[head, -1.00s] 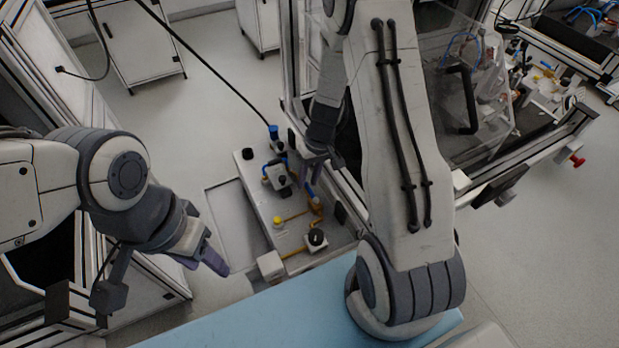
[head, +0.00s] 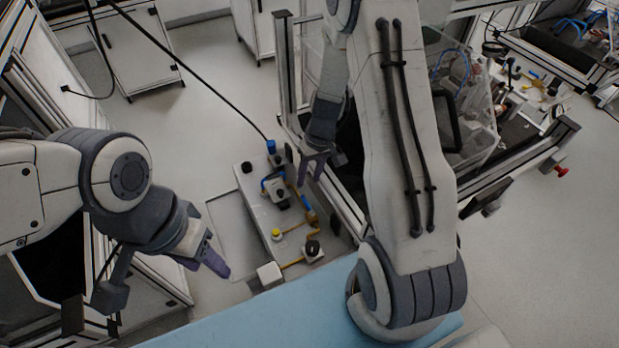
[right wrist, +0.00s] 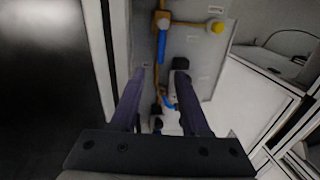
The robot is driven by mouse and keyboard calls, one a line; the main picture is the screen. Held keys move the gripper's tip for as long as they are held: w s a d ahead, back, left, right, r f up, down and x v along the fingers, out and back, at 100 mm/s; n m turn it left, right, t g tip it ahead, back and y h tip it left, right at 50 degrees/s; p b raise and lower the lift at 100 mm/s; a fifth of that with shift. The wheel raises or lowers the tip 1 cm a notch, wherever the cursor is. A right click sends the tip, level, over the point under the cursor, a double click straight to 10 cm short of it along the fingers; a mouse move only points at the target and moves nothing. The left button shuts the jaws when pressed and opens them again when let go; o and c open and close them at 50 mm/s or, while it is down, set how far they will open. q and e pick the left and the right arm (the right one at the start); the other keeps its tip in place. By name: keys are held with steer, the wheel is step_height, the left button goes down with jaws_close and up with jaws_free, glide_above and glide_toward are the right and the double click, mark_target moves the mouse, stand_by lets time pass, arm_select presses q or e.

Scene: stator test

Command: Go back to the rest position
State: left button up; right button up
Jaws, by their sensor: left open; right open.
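My left gripper (head: 211,262) hangs at the lower left in the head view, over the floor and left of the white test panel (head: 252,205). It is open and empty. My right gripper (head: 312,168) is beyond my right arm in the head view, near the panel's right edge. It is open. In the right wrist view its two purple fingers (right wrist: 168,100) stand apart, and parts of the panel show between and beyond them, with nothing held.
The panel carries blue and brass fittings (head: 307,203), a yellow knob (head: 276,234) and a black knob (head: 312,248). A framed machine with a clear cover (head: 470,100) stands right. Cabinets (head: 140,50) stand behind. Open floor (head: 190,120) lies between.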

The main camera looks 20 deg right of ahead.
steer(key=shift+d+r, duration=0.15)
steer(key=shift+r, duration=0.45)
